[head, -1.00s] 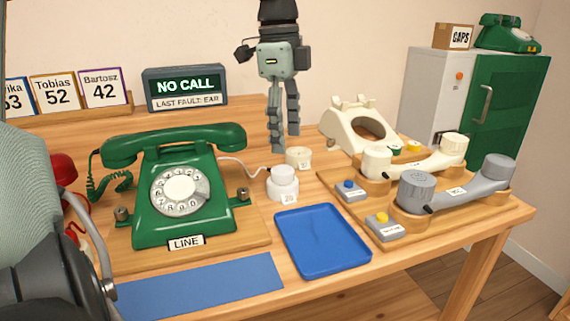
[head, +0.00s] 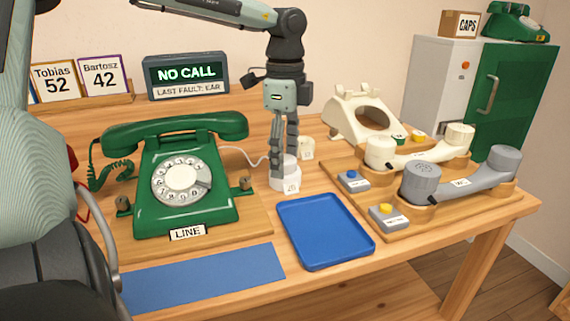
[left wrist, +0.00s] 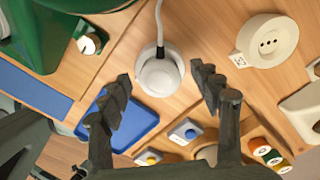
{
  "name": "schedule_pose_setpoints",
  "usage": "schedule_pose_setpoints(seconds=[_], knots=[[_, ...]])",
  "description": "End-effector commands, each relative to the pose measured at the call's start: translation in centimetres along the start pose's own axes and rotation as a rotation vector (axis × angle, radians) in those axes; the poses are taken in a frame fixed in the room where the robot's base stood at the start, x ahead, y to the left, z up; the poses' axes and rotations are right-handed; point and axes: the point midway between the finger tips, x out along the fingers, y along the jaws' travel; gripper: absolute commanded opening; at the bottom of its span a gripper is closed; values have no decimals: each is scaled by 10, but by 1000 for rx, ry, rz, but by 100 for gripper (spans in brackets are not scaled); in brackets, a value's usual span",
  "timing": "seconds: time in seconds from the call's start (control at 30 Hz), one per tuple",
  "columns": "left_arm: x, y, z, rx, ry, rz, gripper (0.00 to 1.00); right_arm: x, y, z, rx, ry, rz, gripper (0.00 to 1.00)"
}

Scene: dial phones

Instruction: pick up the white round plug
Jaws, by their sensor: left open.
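The white round plug (head: 289,163) sits on a white round base (head: 285,183) with a small label, beside the green phone. A pale cord runs from the phone side to the plug. In the left wrist view the plug (left wrist: 160,74) shows from above with its cord rising from it. My left gripper (head: 284,164) points down over it, open, with one finger on each side of the plug and gaps showing in the left wrist view (left wrist: 161,76). In the head view the fingers partly hide the plug. My right gripper is not in view.
A cream round socket (head: 305,148) stands close behind the plug; it also shows in the left wrist view (left wrist: 268,42). The green phone (head: 185,180) is at left, a blue tray (head: 325,231) in front. A wooden board with handsets (head: 475,185) is at right.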

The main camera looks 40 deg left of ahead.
Motion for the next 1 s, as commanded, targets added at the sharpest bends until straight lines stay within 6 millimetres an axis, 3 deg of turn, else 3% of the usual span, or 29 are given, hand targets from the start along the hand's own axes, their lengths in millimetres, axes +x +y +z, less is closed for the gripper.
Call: schedule_pose_setpoints(seconds=[0.07,0.4,0.77,1.0], knots=[[0,0,0,0,0,0,57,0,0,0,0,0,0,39],[0,0,0,0,0,0,16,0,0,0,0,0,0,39],[-7,-1,0,-1,1,-3,16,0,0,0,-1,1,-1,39],[-44,-1,0,-1,-1,-6,16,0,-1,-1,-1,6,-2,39]])
